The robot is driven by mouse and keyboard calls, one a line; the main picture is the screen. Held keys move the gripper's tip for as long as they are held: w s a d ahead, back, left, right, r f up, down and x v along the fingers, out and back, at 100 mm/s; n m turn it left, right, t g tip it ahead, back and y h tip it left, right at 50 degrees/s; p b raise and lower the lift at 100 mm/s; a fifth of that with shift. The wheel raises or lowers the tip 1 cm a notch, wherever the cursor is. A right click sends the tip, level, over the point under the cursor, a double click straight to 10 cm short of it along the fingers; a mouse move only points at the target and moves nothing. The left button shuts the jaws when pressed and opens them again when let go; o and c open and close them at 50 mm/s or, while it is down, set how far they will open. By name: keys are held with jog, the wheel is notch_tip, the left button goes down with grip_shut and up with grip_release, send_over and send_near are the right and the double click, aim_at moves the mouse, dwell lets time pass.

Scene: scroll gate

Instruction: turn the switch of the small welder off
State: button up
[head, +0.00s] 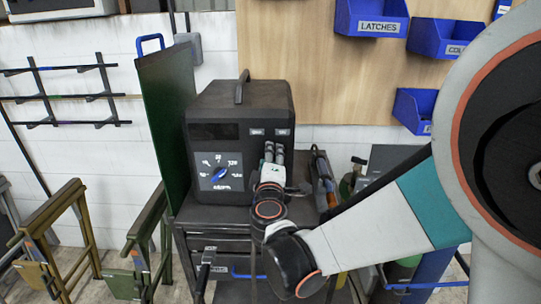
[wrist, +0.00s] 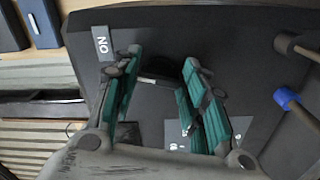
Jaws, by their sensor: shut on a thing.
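The small welder (head: 236,100) is a dark box with a top handle, standing on a dark cart. Its front has a white dial plate with a blue pointer (head: 222,172) at the lower left and two small pale labels at the upper right. My gripper (head: 274,150) is at the front face, just below those labels. In the wrist view my gripper (wrist: 160,76) has its teal-padded fingers on either side of a small dark switch (wrist: 156,78), which is mostly hidden. An "ON" label (wrist: 103,43) lies beside the left finger. The switch's exact position cannot be told.
A dark green panel (head: 166,115) stands close to the welder's left. A torch with an orange part (head: 322,172) is right of my gripper. Blue bins (head: 372,18) hang on the wall at the upper right. Blue-tipped and brown-tipped rods (wrist: 287,98) show at the right in the wrist view.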

jog(key=n, duration=1.1)
jog(key=shift+r, duration=0.15)
dwell(0.5)
jog(key=o, duration=1.1)
jog(key=shift+c, duration=0.2)
